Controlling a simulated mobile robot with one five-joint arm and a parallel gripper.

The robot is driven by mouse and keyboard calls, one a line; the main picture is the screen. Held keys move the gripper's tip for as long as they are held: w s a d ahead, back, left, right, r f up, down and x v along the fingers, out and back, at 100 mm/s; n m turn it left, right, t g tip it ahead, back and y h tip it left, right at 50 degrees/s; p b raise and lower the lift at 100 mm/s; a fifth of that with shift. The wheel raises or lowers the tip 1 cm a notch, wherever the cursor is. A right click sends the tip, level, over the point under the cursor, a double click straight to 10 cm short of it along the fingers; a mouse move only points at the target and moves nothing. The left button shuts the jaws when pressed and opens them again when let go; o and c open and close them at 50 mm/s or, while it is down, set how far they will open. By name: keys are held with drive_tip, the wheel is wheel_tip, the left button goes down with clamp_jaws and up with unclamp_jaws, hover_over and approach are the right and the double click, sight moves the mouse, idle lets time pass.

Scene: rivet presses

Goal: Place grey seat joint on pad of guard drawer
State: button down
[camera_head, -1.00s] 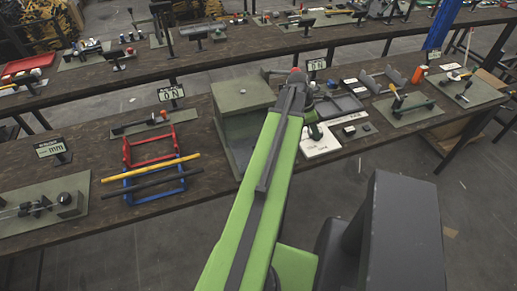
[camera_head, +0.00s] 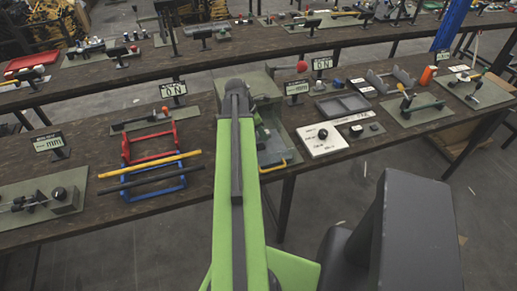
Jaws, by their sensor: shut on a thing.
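A grey-green box-like guard (camera_head: 265,84) stands on the near bench, partly behind my arm. Below its right part, an open, drawer-like section with a yellow handle (camera_head: 275,168) shows beside my arm. Small dark parts are inside it, but I cannot make out the pad. The grey seat joint cannot be picked out. My green arm reaches forward over the left part of the guard. My gripper is hidden behind the arm, so its jaws and anything in them do not show.
A red and blue frame with yellow and black bars (camera_head: 150,160) stands to the left. Sign stands line the back.

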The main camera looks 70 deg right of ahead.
sight(257, 135)
drive_tip(key=shift+w+a+f, duration=0.3)
drive_tip(key=shift+w+a, duration=0.1)
wheel_tip(257, 135, down, 4)
drive_tip(key=b, duration=0.4)
drive_tip(key=shift+f, duration=0.2)
drive_tip(key=c, duration=0.9)
unclamp_jaws()
drive_tip(key=shift+r, duration=0.1)
drive_tip(key=shift+r, duration=0.1)
drive_tip(key=shift+r, duration=0.25)
drive_tip(key=p+v, duration=1.1)
drive_tip(key=shift+r, duration=0.3)
drive_tip(key=shift+w+a, duration=0.1)
drive_tip(key=shift+a, duration=0.05)
